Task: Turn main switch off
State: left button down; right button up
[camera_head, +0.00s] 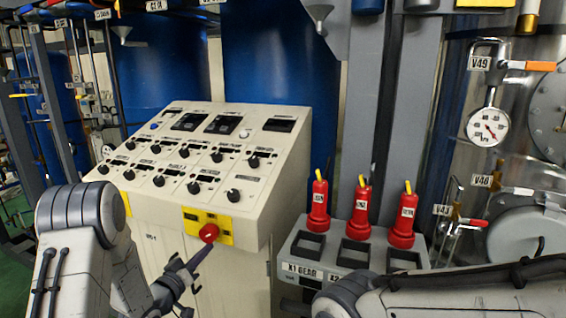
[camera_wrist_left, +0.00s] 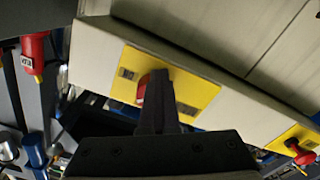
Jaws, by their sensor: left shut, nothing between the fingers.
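A red rotary knob (camera_head: 208,232) sits on a yellow plate (camera_head: 222,229) on the front face of the cream control console (camera_head: 262,221). I take it for the main switch, but its label is too small to read. My left gripper (camera_head: 205,250) is shut and empty, its tips just below the knob in the head view. In the left wrist view, the shut fingers (camera_wrist_left: 157,78) overlap part of the red knob (camera_wrist_left: 142,90) on the yellow plate (camera_wrist_left: 190,90). I cannot tell whether they touch. My right arm shows at lower right; its gripper is not in view.
The console's sloped top holds several black knobs (camera_head: 233,195) and dark displays (camera_head: 223,124). Red-handled devices (camera_head: 318,207) stand on a grey box to the right. A second red knob (camera_wrist_left: 301,155) on yellow shows in the left wrist view. A pressure gauge (camera_head: 487,127) hangs far right.

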pick_arm(q)
jog(key=shift+d+r, duration=0.2)
jog(key=shift+r, duration=0.05)
jog(key=shift+s+d+r+b, duration=0.15)
jog(key=shift+d+b, duration=0.15)
jog(key=shift+s+d+r, duration=0.1)
jog(key=shift+d+r, duration=0.3)
jog(key=shift+s+d+f+b, duration=0.15)
jog(key=shift+d+f+b, duration=0.1)
jog(key=shift+f+b, duration=0.25)
jog(key=b+v, duration=0.1)
jog(key=v, duration=0.5)
jog(key=shift+d, duration=0.15)
